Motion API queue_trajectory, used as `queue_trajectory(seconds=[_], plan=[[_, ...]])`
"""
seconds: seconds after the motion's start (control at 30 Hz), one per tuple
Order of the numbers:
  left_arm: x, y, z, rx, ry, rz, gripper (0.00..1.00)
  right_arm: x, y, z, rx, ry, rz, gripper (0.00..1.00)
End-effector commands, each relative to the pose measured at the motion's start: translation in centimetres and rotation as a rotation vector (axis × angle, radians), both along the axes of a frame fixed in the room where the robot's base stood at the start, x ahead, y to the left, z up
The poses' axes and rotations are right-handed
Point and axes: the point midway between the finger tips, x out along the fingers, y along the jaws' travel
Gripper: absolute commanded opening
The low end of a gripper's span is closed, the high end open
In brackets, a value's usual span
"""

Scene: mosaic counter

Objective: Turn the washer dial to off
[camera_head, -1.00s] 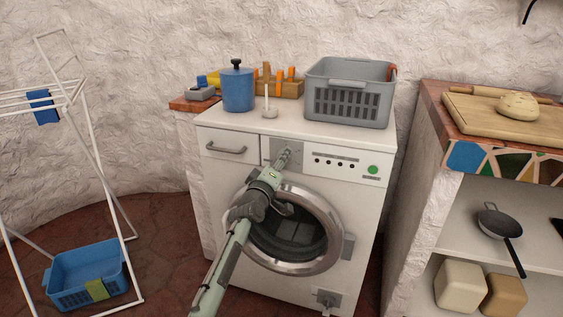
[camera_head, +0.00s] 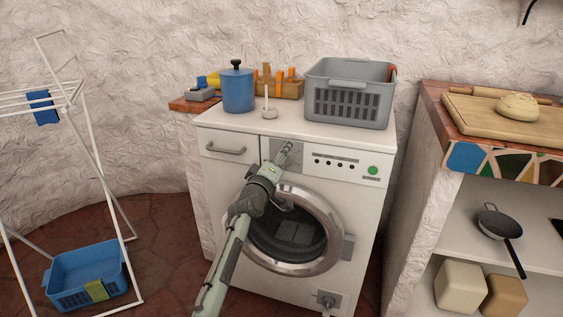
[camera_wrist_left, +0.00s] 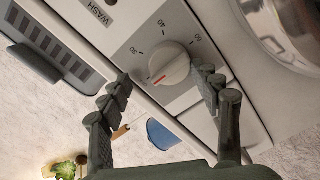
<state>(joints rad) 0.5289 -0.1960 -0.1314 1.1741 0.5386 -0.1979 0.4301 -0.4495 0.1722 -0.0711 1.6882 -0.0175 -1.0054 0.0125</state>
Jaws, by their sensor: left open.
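The washer (camera_head: 365,205) is white with a round glass door. Its dial (camera_wrist_left: 169,63) is a round white knob on a grey panel, with a red mark toward the lower left in the left wrist view. Numbers and ticks ring it. My left gripper (camera_head: 288,149) is at the washer's control panel in the head view, hiding the dial there. In the left wrist view its fingers (camera_wrist_left: 163,80) are spread, one to each side of the dial, with nothing held between them. I cannot tell whether they touch it. My right gripper is not in view.
A drying rack (camera_head: 95,165) stands left above a blue basket (camera_head: 88,275). A tiled counter (camera_head: 432,105) stands right. The round washer door is just below the panel.

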Motion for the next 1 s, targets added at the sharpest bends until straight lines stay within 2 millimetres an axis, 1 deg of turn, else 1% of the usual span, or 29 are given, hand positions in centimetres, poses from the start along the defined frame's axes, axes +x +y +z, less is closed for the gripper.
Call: queue_trajectory(seconds=[0.03, 0.2, 0.3, 0.4, 0.57, 0.87, 0.97, 1.0], plan=[[0.0, -0.1, 1.5, -0.009, -0.008, 0.001, 0.62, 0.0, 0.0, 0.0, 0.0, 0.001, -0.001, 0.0], [0.0, -0.4, 5.3, -0.01, -0.014, -0.002, 0.62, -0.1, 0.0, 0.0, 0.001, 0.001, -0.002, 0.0], [-0.1, -0.3, 6.8, -0.009, -0.01, -0.001, 0.62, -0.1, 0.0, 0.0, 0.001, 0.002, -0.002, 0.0], [0.0, -0.2, 7.9, -0.007, -0.009, 0.0, 0.62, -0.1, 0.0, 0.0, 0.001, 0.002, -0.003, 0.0], [0.0, -0.1, 8.6, -0.004, -0.006, 0.001, 0.62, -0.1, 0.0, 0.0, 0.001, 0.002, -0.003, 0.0], [0.0, 0.0, 8.5, -0.003, -0.005, 0.002, 0.62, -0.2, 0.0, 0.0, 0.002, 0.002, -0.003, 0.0], [0.1, 0.6, 8.3, 0.006, -0.004, 0.007, 0.62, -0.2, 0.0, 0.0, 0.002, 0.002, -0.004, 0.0], [0.2, 1.1, 8.2, 0.013, -0.004, 0.012, 0.62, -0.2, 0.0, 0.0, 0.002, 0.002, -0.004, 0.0]])
